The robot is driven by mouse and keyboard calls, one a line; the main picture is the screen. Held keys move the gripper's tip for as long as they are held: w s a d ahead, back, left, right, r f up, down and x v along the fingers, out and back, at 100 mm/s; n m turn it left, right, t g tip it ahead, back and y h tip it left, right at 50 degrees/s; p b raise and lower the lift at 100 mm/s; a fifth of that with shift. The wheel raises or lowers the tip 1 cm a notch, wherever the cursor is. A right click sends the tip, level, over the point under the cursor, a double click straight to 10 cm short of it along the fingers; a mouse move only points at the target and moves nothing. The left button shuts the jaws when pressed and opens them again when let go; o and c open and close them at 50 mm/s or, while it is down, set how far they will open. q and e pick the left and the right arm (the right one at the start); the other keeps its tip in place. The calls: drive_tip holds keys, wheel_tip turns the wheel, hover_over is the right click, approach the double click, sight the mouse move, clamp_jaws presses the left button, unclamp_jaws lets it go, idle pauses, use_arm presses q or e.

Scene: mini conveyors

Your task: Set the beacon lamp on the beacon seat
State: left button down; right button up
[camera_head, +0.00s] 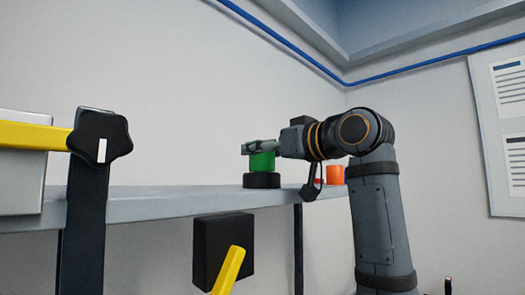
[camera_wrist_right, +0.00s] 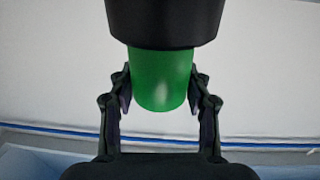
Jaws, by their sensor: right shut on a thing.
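The beacon lamp is a green cylinder (camera_head: 262,161) near the front edge of the grey shelf. It stands upright directly above a low black round base (camera_head: 262,181), with no gap that I can see. I cannot tell whether this black part is the beacon seat or belongs to the lamp. My right gripper (camera_head: 259,147) is shut on the lamp near its top. The wrist view shows both fingers on either side of the green lamp (camera_wrist_right: 160,82), with the black base (camera_wrist_right: 165,22) beyond it. My left gripper is not in view.
An orange cylinder (camera_head: 334,175) stands on the shelf (camera_head: 150,204) behind my right arm. At the left are a yellow bar (camera_head: 35,135) and a black knob (camera_head: 100,133). A black plate (camera_head: 208,252) with a yellow lever (camera_head: 229,271) sits below the shelf edge.

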drive_tip(key=shift+s+a+f, duration=0.1)
drive_tip(key=shift+f, duration=0.1)
drive_tip(key=o, duration=1.2)
drive_tip(key=shift+r, duration=0.35)
drive_tip(key=shift+s+d+f+b, duration=0.25)
drive_tip(key=shift+s+d+b, duration=0.3)
drive_tip(key=shift+s+d, duration=0.05)
drive_tip(key=shift+s+d+f+b, duration=0.2)
drive_tip(key=shift+s+d+b, duration=0.35)
drive_tip(key=shift+s, duration=0.05)
drive_tip(key=b+v, duration=0.2)
drive_tip(key=v, duration=0.6)
drive_tip(key=shift+s+d+r+b, duration=0.25)
drive_tip(key=shift+r+b, duration=0.05)
